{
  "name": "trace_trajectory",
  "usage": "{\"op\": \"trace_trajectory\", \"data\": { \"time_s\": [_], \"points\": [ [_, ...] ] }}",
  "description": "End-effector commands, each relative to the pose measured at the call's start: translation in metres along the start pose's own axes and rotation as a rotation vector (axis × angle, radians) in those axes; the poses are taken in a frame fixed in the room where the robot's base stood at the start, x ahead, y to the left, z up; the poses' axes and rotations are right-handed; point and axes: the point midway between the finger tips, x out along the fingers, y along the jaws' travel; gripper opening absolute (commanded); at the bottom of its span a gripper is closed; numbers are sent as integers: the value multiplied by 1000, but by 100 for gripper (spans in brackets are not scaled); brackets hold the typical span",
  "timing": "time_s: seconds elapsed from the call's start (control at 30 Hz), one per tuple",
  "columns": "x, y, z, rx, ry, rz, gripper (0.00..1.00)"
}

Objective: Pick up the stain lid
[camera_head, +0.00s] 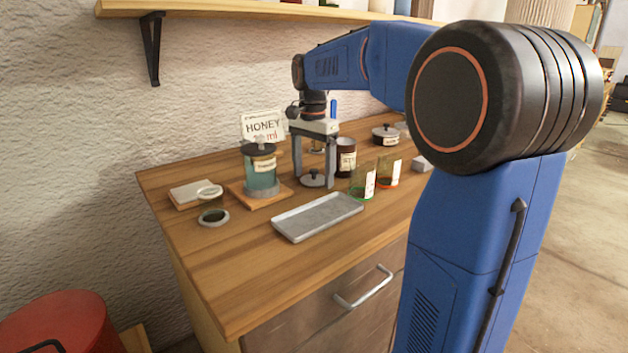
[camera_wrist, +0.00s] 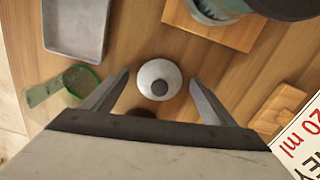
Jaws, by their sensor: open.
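A small round grey lid with a dark knob (camera_head: 313,178) lies on the wooden worktop; I take it to be the stain lid. In the wrist view the lid (camera_wrist: 159,74) shows as a pale disc between and slightly beyond the fingertips. My gripper (camera_head: 314,183) points down over it, open, with one finger on each side. In the wrist view my gripper (camera_wrist: 160,78) has clear gaps between both fingers and the lid. Nothing is held. A dark brown labelled jar (camera_head: 346,158) stands just right of the gripper.
A teal jar with a dark lid (camera_head: 262,174) stands on a wooden board to the left, near the HONEY card (camera_head: 263,127). A metal tray (camera_head: 318,215) lies in front. Two glasses, green (camera_head: 362,183) and orange (camera_head: 388,172), stand close right. The worktop's front left (camera_head: 228,275) is clear.

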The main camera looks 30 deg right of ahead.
Motion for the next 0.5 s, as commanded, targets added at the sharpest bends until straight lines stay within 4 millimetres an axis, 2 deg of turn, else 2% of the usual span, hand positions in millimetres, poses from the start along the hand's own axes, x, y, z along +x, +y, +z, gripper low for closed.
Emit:
{"op": "trace_trajectory", "data": {
  "time_s": [0.23,0.4,0.5],
  "points": [
    [2,0,0,0,0,0,79],
    [2,0,0,0,0,0,38],
    [1,0,0,0,0,0,35]
  ]
}}
